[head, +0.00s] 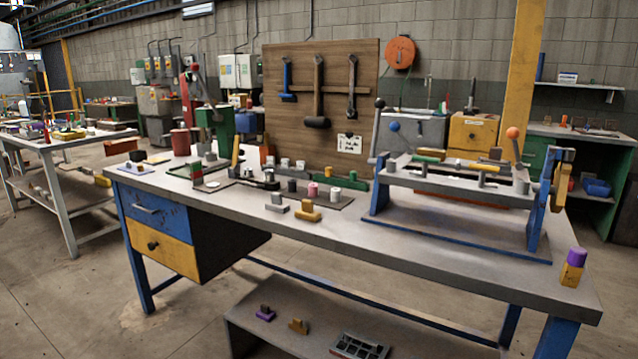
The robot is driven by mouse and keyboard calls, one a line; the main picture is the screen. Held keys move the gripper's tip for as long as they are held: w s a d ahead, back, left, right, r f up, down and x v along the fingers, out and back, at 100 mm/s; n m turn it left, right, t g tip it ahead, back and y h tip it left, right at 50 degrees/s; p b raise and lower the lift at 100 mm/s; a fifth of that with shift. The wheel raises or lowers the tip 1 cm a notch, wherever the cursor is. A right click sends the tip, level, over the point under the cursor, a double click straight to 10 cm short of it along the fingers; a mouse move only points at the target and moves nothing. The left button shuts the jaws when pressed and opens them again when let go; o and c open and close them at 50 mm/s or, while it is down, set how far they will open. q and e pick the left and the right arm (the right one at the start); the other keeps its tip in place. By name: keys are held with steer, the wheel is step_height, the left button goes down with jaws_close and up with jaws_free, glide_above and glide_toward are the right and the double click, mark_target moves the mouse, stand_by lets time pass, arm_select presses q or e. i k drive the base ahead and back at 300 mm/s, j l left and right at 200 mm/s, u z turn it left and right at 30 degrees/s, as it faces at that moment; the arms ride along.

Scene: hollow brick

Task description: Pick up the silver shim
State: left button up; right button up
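A small silver-grey piece with a raised block on top (277,204), which looks like the silver shim, lies flat near the front edge of the workbench (440,238), left of centre. A similar gold piece (307,212) lies just to its right, close beside it. Other small grey pieces stand farther back, so I cannot be fully sure which one is the shim. Neither of my grippers is in the head view.
A blue-framed fixture with levers (455,205) stands on the right of the bench. A purple and yellow block (573,267) is at the right corner. A lower shelf (290,335) holds small parts.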

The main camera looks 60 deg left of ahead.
mark_target(300, 165)
steer(key=k+j+u, duration=0.1)
steer(key=u, duration=2)
